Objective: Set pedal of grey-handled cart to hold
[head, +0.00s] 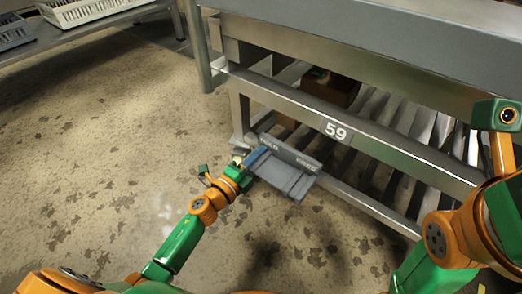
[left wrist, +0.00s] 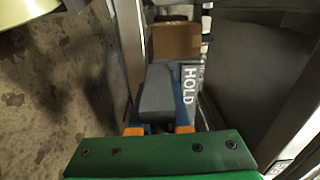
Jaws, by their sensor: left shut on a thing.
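The cart (head: 400,155) has a steel frame with the number 59 on its lower rail and a broad grey bar (head: 380,40) across its top. A grey pedal housing (head: 290,180) with two small labels sits low at its near left corner. A blue pedal piece (head: 256,157) is at the housing's left end. My left gripper (head: 243,167) is at this piece. In the left wrist view, my left gripper (left wrist: 160,122) is shut on the pedal, which shows grey between blue sides. A HOLD label (left wrist: 188,86) is just right of it.
A brown box (head: 330,86) sits on the slatted lower shelf inside the cart. A steel table with grey and white trays (head: 88,9) stands at the upper left. The stained floor (head: 90,130) to the left is clear.

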